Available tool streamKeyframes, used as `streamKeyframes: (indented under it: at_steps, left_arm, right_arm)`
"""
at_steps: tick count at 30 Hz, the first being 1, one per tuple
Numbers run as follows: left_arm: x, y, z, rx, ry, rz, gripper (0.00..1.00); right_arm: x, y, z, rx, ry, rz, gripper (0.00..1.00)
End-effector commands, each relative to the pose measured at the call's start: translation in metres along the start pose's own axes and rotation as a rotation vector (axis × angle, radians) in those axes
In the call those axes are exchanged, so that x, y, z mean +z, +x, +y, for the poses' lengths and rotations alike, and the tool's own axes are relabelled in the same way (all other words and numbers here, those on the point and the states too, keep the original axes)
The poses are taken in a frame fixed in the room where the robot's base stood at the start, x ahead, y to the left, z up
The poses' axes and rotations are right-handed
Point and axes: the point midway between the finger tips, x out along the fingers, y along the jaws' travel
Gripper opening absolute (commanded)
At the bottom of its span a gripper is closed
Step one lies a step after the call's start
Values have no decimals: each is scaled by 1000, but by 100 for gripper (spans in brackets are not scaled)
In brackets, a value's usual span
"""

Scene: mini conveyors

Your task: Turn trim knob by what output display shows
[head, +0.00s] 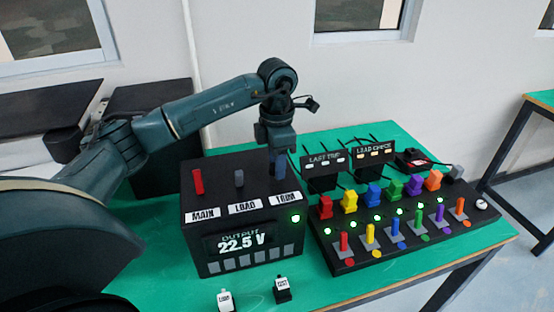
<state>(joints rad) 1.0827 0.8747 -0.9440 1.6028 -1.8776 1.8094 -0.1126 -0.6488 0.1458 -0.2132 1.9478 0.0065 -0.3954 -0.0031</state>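The black control box (240,213) stands on the green table. Its output display (240,242) reads 22.5 V, and a green lamp (295,218) is lit at its right. The blue trim knob (280,170) rises behind the TRIM label (286,199). My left gripper (279,152) points down directly over the trim knob and covers its top. Whether its fingers are closed on the knob cannot be made out. A red MAIN knob (198,181) and a grey LOAD knob (239,178) stand to its left. My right gripper is not in view.
A black panel (350,265) with several coloured levers and blocks stands to the right, with green lamps lit. Small LAST TRIP (325,159) and LOAD CHECK (374,152) signs stand behind it. Two small labelled switches (226,300) (282,289) sit in front of the box.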

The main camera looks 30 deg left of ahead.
Motion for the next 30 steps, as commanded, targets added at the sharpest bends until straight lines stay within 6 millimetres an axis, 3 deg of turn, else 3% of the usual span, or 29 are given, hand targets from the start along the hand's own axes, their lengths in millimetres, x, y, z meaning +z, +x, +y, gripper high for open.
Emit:
streamKeyframes:
  at_steps: [9,20,30]
  left_arm:
    - [0,0,0,0,0,0,12]
    - [0,1,0,0,59,-1,11]
    - [0,1,0,2,308,-3,11]
  right_arm:
    - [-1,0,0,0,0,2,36]
    - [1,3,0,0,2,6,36]
    - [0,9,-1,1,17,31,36]
